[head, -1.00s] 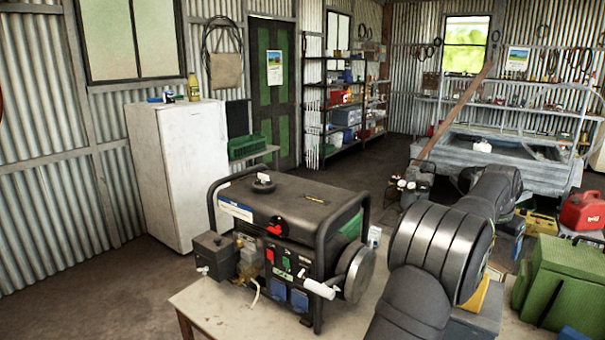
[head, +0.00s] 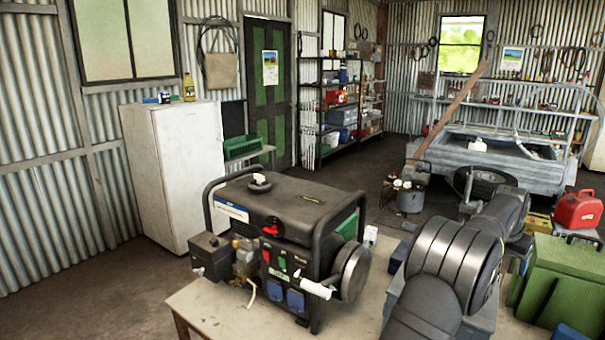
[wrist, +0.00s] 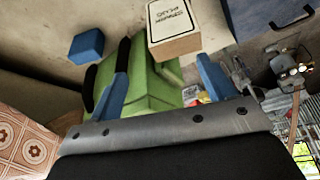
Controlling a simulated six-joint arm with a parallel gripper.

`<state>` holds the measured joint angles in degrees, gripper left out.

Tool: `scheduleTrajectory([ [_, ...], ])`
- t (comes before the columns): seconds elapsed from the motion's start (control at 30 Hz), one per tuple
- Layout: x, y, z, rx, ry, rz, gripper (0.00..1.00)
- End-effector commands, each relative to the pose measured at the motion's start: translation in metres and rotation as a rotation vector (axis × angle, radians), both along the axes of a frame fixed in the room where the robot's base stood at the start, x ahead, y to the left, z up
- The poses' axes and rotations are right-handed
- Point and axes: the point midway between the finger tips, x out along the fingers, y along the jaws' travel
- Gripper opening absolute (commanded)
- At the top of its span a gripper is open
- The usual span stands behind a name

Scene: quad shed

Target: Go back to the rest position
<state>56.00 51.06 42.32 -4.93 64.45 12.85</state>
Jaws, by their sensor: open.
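My gripper (wrist: 163,58) shows in the wrist view with its two blue fingers spread apart and nothing held between them. A green box-like thing and a small box lie beyond the fingers, apart from them as far as I can tell. In the head view my dark arm reaches away over the right side of the table, and its links hide the gripper's fingers.
A generator (head: 290,215) stands on the table (head: 225,312), left of my arm. A green chest (head: 560,275) and a red fuel can (head: 578,208) are at the right. The small box (wrist: 172,28) and a blue block (wrist: 87,46) show in the wrist view.

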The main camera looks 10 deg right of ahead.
Motion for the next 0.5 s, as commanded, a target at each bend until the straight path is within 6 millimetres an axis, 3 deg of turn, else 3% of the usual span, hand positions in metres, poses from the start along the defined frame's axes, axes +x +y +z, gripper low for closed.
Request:
scheduleTrajectory([
  [0.5, -0.088, -0.006, 0.049, 0.004, 0.002, 0.011, 0.76],
])
